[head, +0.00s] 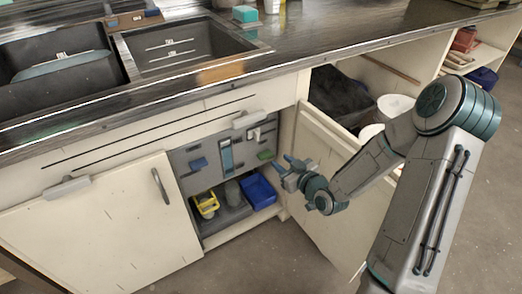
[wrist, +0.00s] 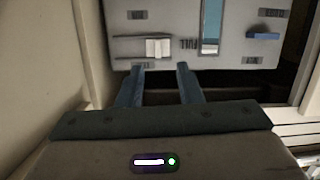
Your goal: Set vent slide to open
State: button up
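A grey panel (head: 212,158) stands inside the open cabinet under the counter. It also fills the top of the wrist view (wrist: 180,54). A small white block (wrist: 158,47) sits on a dark horizontal slot in the panel; it looks like the vent slide, but I cannot read its label. In the head view the white block (head: 256,134) is near the panel's upper right. My gripper (head: 287,160) is right of the panel. In the wrist view its two blue fingers (wrist: 159,72) are apart and empty, with the block in line beyond the gap, not between them.
An open cream door (head: 330,190) is close beside my gripper.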

aim_at(258, 137)
jog(key=w+a+b, duration=0.1)
jog(key=w+a, duration=0.1)
jog(key=w, duration=0.2)
jog(key=w+a+t+b, duration=0.1)
jog(key=w+a, duration=0.2)
jog(key=w, duration=0.1)
jog(key=w+a+m+t+b, duration=0.1)
jog(key=w+a, duration=0.1)
jog(key=w, duration=0.2)
jog(key=shift+a+f+y, duration=0.15)
jog(key=shift+f+y, duration=0.25)
